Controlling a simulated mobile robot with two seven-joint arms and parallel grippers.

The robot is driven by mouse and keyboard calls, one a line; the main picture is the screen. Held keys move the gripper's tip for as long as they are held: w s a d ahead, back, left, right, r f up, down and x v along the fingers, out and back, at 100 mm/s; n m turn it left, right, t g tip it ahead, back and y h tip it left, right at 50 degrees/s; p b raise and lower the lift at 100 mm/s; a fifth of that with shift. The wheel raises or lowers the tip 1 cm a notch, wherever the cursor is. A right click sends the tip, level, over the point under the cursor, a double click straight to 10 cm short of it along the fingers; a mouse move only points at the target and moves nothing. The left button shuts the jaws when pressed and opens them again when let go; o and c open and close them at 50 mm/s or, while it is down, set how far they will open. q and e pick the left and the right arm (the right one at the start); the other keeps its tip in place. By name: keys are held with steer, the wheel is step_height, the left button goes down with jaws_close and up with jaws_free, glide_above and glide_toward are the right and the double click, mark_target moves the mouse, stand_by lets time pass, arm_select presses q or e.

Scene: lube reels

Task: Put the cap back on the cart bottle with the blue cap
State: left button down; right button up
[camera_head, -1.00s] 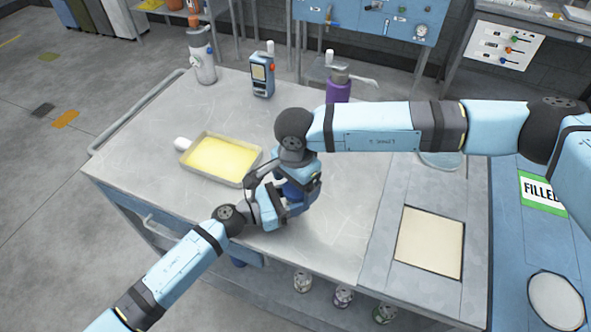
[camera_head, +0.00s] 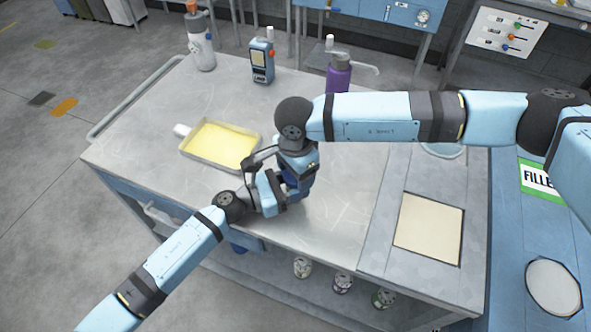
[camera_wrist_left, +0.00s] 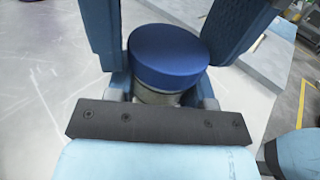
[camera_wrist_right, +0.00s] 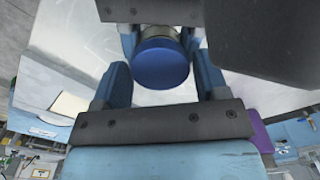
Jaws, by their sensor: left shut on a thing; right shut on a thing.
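The blue cap (camera_wrist_left: 168,55) is directly above a grey bottle neck (camera_wrist_left: 158,97) in the left wrist view, seemingly touching it; it also shows in the right wrist view (camera_wrist_right: 161,64). My left gripper (camera_wrist_left: 162,92) is shut on the bottle below the cap. My right gripper (camera_wrist_right: 161,70) comes from above, its blue fingers on both sides of the cap, and is shut on it. Whether the threads engage cannot be told. In the head view both grippers meet over the cart's front edge, and my wrists hide most of the bottle and cap.
On the cart top (camera_head: 140,120) are a yellow-filled tray (camera_head: 222,145), a white bottle with orange top (camera_head: 203,50), a handheld device (camera_head: 262,62) and a purple pump bottle (camera_head: 339,78). Several cans (camera_head: 303,267) stand below. A beige panel (camera_head: 430,228) lies at right.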

steer(key=o, duration=1.1)
step_height(320, 180, up, 12)
steer(key=shift+r, duration=0.1)
arm_select(q)
steer(key=shift+c, duration=2.1)
jaws_free()
